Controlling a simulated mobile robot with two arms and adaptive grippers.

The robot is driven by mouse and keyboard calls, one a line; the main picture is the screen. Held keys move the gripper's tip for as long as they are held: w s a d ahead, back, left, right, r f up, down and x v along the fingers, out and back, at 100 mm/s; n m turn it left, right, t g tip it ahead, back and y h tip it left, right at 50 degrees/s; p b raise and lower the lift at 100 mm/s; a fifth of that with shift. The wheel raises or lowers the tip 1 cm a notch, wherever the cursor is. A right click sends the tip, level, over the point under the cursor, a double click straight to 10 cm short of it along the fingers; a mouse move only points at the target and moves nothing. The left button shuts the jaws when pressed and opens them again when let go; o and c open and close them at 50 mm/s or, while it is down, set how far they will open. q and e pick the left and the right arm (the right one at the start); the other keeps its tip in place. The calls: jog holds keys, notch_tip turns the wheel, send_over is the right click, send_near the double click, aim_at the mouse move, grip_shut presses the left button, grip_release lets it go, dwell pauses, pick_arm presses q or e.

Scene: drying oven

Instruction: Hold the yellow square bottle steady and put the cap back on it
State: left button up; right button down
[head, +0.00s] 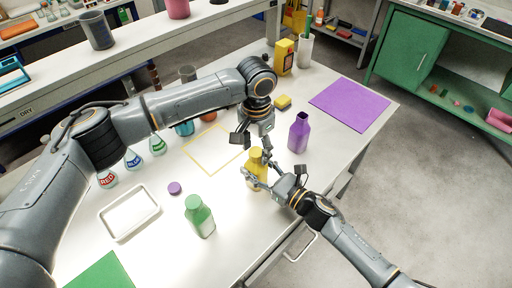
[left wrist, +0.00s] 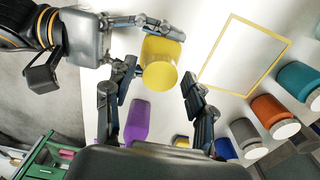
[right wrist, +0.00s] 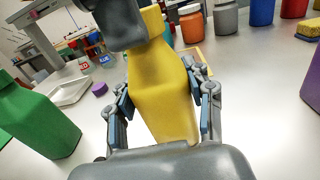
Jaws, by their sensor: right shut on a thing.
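The yellow square bottle (head: 257,158) stands upright near the table's front edge; its body (right wrist: 161,88) fills the middle of the right wrist view. My right gripper (head: 262,178) is shut on it, one finger on each side. A round yellow cap (left wrist: 159,76) shows at the bottle's top in the left wrist view, in line with it; I cannot tell whether it is fully seated. My left gripper (left wrist: 160,88) is open above the bottle, its fingers on either side of the cap with gaps. In the right wrist view, the left gripper hides part of the top.
An uncapped purple bottle (head: 299,133) stands close right of the grippers. A green bottle (head: 199,216), a purple cap (head: 174,188) and a white tray (head: 129,213) are to the left. A yellow square outline (head: 213,150) lies behind. A purple mat (head: 350,103) lies right.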

pick_arm(q)
jog(key=shift+r, duration=0.15)
notch_tip(320, 180, up, 12)
dwell(0.6)
pick_arm(e)
jog(key=shift+c, duration=2.2)
grip_release()
jog(key=v, duration=1.2)
pick_arm(q)
jog(key=shift+f, duration=0.2)
